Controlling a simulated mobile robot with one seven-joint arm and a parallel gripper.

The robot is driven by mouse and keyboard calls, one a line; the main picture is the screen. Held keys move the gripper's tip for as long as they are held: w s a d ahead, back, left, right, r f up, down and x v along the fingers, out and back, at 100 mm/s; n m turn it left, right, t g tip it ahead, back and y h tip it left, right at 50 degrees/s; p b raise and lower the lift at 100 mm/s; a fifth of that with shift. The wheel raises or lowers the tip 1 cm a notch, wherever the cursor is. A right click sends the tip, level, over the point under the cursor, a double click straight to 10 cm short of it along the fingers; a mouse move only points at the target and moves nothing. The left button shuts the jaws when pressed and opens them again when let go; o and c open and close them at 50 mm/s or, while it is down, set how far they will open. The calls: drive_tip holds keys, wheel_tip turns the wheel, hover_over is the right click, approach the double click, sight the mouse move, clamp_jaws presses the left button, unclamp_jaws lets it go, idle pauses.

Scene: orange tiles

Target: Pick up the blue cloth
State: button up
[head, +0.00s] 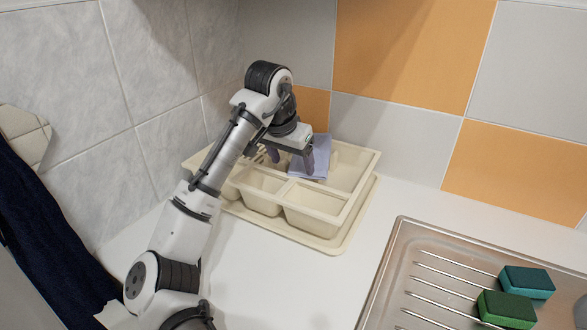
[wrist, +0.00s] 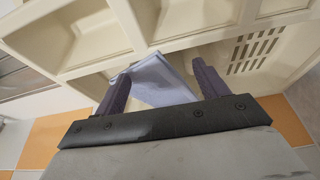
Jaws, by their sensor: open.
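The blue cloth (head: 313,160) is a pale blue-lavender folded piece in the back part of the cream tray (head: 333,242). In the wrist view the cloth (wrist: 160,80) shows between the two dark fingers of my gripper (wrist: 158,82). My gripper (head: 290,160) is open above the tray at the cloth's left side in the head view. I cannot tell whether a finger touches the cloth. My gripper and arm hide part of the tray and perhaps part of the cloth.
The tray has several compartments; the front ones look empty, and a slotted part (wrist: 255,50) shows in the wrist view. Tiled walls stand close behind and to the left. A metal drainboard (head: 400,250) with two sponges (head: 527,281) is at right. White counter lies between.

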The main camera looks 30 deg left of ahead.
drive_tip(key=shift+b+x, duration=0.5)
drive_tip(key=shift+x, duration=1)
drive_tip(key=shift+c, duration=0.5)
clamp_jaws()
wheel_tip(320, 180, up, 12)
drive_tip(key=p, duration=1.1)
